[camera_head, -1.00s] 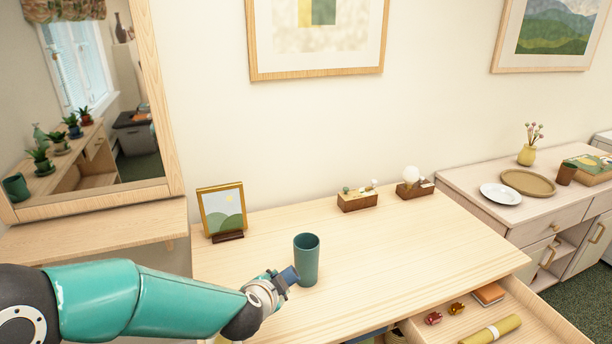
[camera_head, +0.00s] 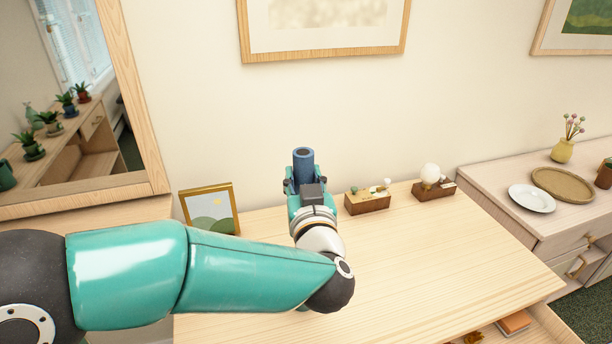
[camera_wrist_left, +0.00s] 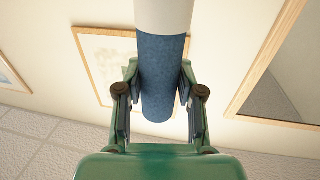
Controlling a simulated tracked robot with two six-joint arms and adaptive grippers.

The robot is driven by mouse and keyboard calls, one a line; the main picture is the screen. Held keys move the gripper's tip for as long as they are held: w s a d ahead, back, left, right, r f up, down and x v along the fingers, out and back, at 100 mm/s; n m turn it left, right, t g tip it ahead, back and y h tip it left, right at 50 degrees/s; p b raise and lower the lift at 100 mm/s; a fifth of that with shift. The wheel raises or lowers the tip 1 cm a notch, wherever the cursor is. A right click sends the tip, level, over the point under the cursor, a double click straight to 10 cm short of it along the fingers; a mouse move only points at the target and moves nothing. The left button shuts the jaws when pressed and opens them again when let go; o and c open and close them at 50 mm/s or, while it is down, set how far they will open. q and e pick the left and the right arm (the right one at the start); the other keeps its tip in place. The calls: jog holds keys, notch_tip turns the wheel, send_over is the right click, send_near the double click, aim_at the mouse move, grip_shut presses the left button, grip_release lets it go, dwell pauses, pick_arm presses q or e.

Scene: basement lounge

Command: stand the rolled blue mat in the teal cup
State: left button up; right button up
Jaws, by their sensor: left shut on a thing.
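The rolled blue mat (camera_head: 303,160) stands upright in my left gripper (camera_head: 303,183), with its open top end above the fingers in the head view. In the left wrist view, the mat (camera_wrist_left: 163,80) sits between both fingers of the gripper (camera_wrist_left: 160,95); a cream section of the roll runs off the top edge. The teal cup cannot be made out in the head view now; my left arm and gripper cover the desk where it stood. I cannot tell how the mat's lower end lies relative to the cup. My right gripper is out of view.
On the desk (camera_head: 430,260) stand a gold picture frame (camera_head: 210,210) at the left and two small wooden boxes (camera_head: 367,203) (camera_head: 433,190) at the right rear. The desk's right part is clear. An open drawer (camera_head: 540,325) juts out at lower right.

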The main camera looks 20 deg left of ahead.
pick_arm(q)
jog(key=shift+a+f+b, duration=0.2)
jog(key=shift+f+b, duration=6.05)
jog(key=shift+f, duration=1.45)
jog(key=o, duration=1.3)
jog(key=shift+c, duration=0.2)
jog(key=shift+s, duration=0.1)
jog(key=v, duration=1.2)
